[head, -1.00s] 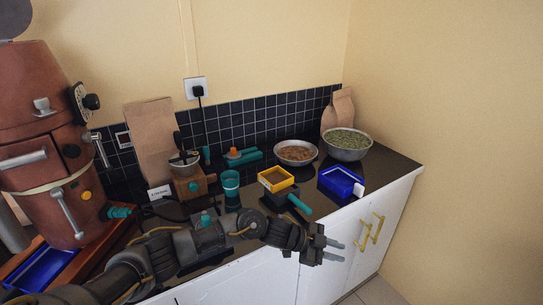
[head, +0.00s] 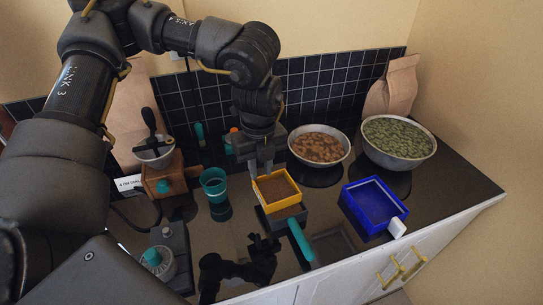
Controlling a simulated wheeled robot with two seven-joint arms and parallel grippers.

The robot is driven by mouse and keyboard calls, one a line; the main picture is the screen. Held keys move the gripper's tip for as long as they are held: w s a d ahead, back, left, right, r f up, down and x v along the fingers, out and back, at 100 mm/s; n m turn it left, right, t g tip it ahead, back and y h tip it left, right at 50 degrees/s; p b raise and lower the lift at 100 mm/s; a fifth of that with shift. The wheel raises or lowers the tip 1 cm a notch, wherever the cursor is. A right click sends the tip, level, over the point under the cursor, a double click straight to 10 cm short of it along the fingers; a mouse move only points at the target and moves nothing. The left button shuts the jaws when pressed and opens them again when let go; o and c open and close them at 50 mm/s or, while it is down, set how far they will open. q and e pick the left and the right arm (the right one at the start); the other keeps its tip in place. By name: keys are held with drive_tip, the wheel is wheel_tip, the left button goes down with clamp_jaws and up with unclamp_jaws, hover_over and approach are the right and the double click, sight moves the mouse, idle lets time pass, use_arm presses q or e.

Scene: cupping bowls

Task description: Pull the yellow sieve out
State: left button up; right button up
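The yellow sieve (head: 263,193) is a square, open-topped frame with brown material inside. It sits on a dark box (head: 288,214) with a teal handle (head: 300,240) pointing toward the front edge. My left gripper (head: 262,168) reaches down from above, with its fingertips at the back edge of the yellow sieve. The fingers look close together; whether they grip the sieve wall cannot be told.
A blue tray with a white handle (head: 397,228) is to the right. Bowls of brown pieces (head: 319,146) and green beans (head: 398,139) stand behind. A teal cup (head: 214,184) and wooden grinder (head: 163,178) are left.

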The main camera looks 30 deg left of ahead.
sight(262, 190)
use_arm(q)
drive_tip(key=shift+s, duration=0.4)
drive_tip(key=f+b, duration=0.2)
drive_tip(key=f, duration=0.1)
drive_tip(key=f+b, duration=0.1)
drive_tip(key=shift+w+d+f+b, duration=0.1)
drive_tip(key=shift+w+f+b, duration=0.15)
drive_tip(key=shift+w+b, duration=0.15)
wheel_tip(262, 190, down, 4)
drive_tip(key=b, duration=0.3)
drive_tip(key=shift+r, duration=0.25)
drive_tip(key=c, duration=0.4)
clamp_jaws()
drive_tip(key=shift+r, duration=0.1)
use_arm(e)
wheel_tip(262, 190, down, 6)
drive_tip(key=d, duration=0.2)
drive_tip(key=shift+s, duration=0.2)
